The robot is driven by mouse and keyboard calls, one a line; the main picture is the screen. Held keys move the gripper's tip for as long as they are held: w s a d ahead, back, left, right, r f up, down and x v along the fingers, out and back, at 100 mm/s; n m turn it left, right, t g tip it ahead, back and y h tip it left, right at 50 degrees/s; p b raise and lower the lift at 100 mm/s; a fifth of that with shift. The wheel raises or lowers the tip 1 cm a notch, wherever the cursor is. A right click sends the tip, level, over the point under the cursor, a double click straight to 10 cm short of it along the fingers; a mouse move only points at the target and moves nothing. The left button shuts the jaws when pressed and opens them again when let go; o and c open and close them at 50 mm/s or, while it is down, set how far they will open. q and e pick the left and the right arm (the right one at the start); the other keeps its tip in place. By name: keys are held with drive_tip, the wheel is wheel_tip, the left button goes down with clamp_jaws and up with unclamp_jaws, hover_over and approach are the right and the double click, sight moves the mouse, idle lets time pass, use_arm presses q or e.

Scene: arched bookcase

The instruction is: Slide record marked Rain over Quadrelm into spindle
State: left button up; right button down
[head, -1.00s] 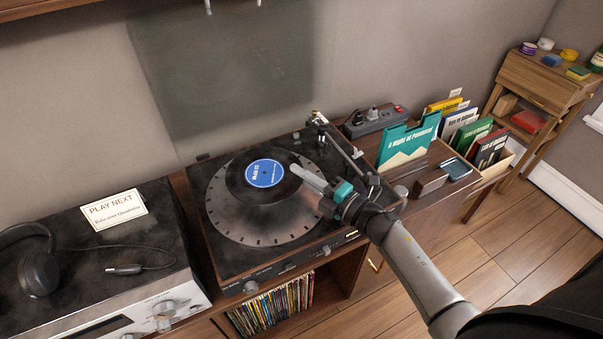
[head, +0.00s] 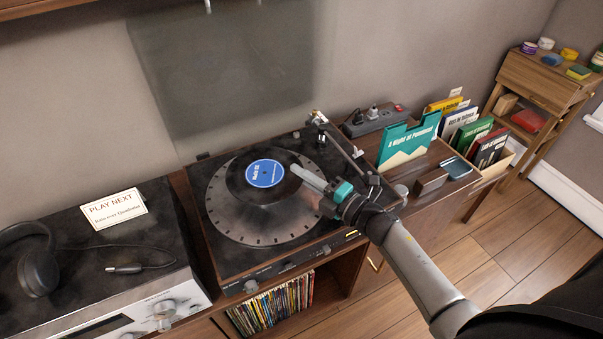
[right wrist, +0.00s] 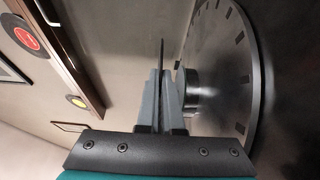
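A black record (head: 240,181) with a blue label is over the turntable platter (head: 222,222), toward its far side. The label print is too small to read surely. My right gripper (head: 300,173) reaches in from the right and is shut on the record's near right edge. In the right wrist view the record (right wrist: 161,52) shows as a thin dark edge between the fingers (right wrist: 161,100), roughly parallel to the platter (right wrist: 225,60) and apart from it. The spindle is hidden in the head view. My left gripper is not in view.
The tonearm (head: 345,150) stands right of the platter. A raised dark lid (head: 225,75) is behind. A card reading PLAY NEXT (head: 115,210) lies at left near headphones (head: 38,270). A teal sleeve (head: 408,142) and a crate of sleeves (head: 495,180) stand at right.

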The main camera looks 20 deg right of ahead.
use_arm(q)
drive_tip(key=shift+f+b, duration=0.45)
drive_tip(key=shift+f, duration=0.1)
use_arm(e)
drive_tip(key=shift+f, duration=0.6)
drive_tip(key=c, duration=1)
unclamp_jaws()
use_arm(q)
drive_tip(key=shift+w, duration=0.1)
